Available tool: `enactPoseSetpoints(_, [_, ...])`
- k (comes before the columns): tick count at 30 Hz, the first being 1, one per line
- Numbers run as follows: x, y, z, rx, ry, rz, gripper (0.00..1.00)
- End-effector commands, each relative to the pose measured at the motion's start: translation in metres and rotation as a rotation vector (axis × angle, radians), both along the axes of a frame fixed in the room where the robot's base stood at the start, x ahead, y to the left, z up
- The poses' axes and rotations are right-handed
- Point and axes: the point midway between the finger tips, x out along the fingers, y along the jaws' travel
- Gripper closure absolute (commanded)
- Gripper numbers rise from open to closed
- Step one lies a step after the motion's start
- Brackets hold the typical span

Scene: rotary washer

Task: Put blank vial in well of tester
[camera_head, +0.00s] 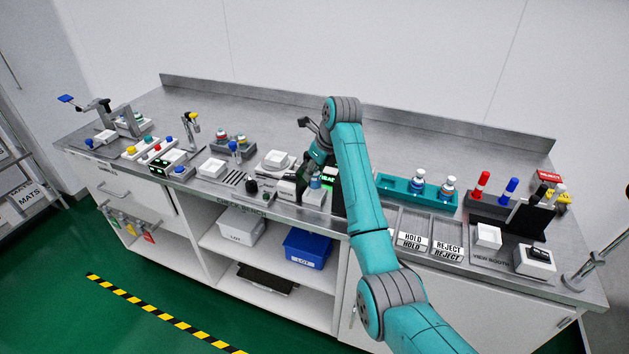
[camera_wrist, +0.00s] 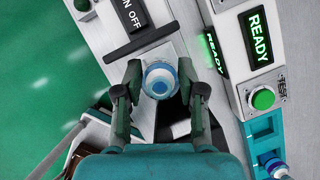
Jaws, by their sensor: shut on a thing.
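A vial with a blue-and-white top (camera_wrist: 159,80) sits between the two fingers of my gripper (camera_wrist: 160,72), which is shut on it. In the head view the vial's blue part (camera_head: 315,183) shows just below my gripper (camera_head: 316,172), over the front of the bench. A tester unit with a lit green READY display (camera_wrist: 258,37) and a green button (camera_wrist: 263,98) stands to the right of the vial in the wrist view. The vial's lower part and whatever is directly beneath it are hidden, so I cannot tell whether it is in a well.
A teal rack (camera_head: 433,194) right of my arm holds two vials (camera_head: 417,181) (camera_head: 448,188); part of it shows in the wrist view (camera_wrist: 262,127). An ON/OFF rocker switch (camera_wrist: 132,22) is close beyond my fingers. HOLD and REJECT trays (camera_head: 447,232) lie farther right.

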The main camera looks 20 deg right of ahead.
Motion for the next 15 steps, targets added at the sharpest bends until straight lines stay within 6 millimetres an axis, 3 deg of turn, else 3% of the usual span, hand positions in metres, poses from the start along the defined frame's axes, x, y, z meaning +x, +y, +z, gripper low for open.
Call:
enactPoseSetpoints(9, [0.0, 0.0, -0.035, 0.0, 0.001, 0.0, 0.96])
enactPoseSetpoints(15, [0.0, 0.0, -0.038, 0.0, 0.0, 0.001, 0.96])
